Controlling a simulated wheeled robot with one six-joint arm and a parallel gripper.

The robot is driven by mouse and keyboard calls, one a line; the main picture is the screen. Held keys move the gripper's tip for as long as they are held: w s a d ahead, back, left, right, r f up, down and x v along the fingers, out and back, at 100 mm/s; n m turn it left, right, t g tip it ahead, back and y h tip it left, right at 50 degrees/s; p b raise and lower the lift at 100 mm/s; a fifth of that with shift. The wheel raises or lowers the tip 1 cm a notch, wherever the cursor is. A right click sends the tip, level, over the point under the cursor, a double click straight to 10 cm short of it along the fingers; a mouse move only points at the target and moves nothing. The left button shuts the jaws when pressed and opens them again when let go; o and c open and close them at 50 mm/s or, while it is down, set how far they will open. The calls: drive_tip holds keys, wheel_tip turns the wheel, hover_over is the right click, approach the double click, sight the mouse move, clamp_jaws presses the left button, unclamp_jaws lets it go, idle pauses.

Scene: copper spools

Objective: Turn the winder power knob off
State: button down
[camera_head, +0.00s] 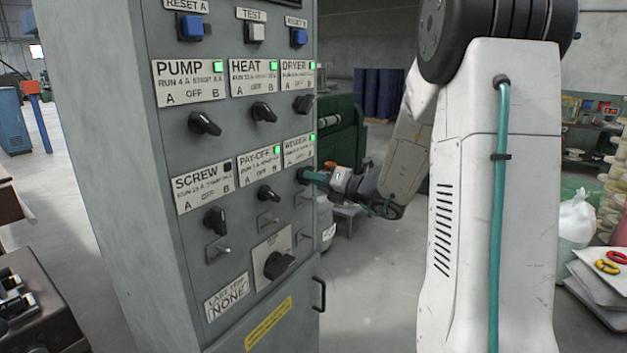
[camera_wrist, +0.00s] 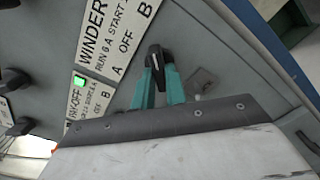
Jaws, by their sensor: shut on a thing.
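The winder knob (camera_wrist: 160,62) is black and sits beside the WINDER label plate (camera_wrist: 110,40), which reads A, OFF, B, in the wrist view. My gripper (camera_wrist: 160,88) has its two teal fingers on either side of this knob and is shut on it. The knob's handle lies about upright in the wrist picture; I cannot tell for sure which mark it points to. In the head view my gripper (camera_head: 310,176) reaches the panel from the right, just below the WINDER plate (camera_head: 299,150), whose green lamp (camera_head: 311,137) is lit. The fingers hide most of the knob there.
The grey control cabinet (camera_head: 110,150) carries several other knobs close by: the PAY-OFF knob (camera_head: 268,194) to the left, the DRYER knob (camera_head: 303,103) above. A large rotary switch (camera_head: 279,264) and a door handle (camera_head: 319,294) are lower. Open floor (camera_head: 375,280) lies right of the cabinet.

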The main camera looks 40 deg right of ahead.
drive_tip(key=shift+r+n, duration=0.15)
drive_tip(key=shift+n, duration=0.25)
drive_tip(key=n, duration=0.7)
drive_tip(key=shift+d+r+n, duration=0.1)
drive_tip(key=shift+d+n, duration=0.05)
drive_tip(key=shift+n, duration=0.25)
drive_tip(key=c, duration=1.4)
unclamp_jaws()
drive_tip(key=shift+c, duration=0.2)
drive_tip(key=shift+s, duration=0.1)
